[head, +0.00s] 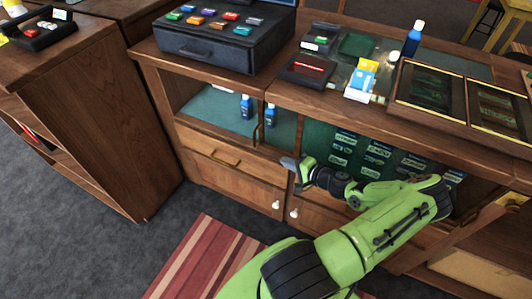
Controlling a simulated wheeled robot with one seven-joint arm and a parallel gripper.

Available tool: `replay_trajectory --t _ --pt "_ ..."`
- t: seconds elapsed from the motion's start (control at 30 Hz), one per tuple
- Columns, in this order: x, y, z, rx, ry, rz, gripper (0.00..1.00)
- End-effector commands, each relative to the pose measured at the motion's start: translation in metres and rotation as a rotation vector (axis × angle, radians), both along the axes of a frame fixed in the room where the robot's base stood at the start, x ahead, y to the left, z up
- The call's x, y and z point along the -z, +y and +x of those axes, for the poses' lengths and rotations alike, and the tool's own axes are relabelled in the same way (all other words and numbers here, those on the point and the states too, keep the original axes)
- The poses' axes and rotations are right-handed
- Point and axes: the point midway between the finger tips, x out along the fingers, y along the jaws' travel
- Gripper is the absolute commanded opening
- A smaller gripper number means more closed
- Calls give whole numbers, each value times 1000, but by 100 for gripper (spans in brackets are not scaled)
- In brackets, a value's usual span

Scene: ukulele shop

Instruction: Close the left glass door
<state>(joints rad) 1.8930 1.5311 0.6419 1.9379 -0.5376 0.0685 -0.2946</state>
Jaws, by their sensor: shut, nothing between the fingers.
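The wooden display cabinet (185,160) has a glazed upper section. The left glass door (215,108) is at its left part, with a small brass handle (257,134) near its right edge. I cannot tell how far the door stands open, since the clear glass is hard to make out. My gripper (289,164) is shut and empty, in front of the cabinet, to the right of and a little below that handle. It appears apart from the door. My green arm reaches in from the bottom and hides part of the right side of the cabinet.
Blue bottles (246,106) stand inside behind the glass. Below are a wooden drawer (225,156) and lower doors with white knobs. A black case (215,40) and framed displays (430,88) sit on the counter. A striped rug (195,258) lies on the grey floor. Another wooden cabinet (100,120) stands left.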

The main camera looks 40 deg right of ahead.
Motion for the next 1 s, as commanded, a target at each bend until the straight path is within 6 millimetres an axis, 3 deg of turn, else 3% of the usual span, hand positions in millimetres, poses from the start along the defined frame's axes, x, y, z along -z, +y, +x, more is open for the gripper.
replay_trajectory --t 0.4,0.53,0.7,1.0 --pt "33 8 86 -4 -1 1 0" --pt "32 9 109 -4 0 0 0" --pt "31 9 122 -2 1 1 0" --pt "31 9 123 -2 2 1 0"
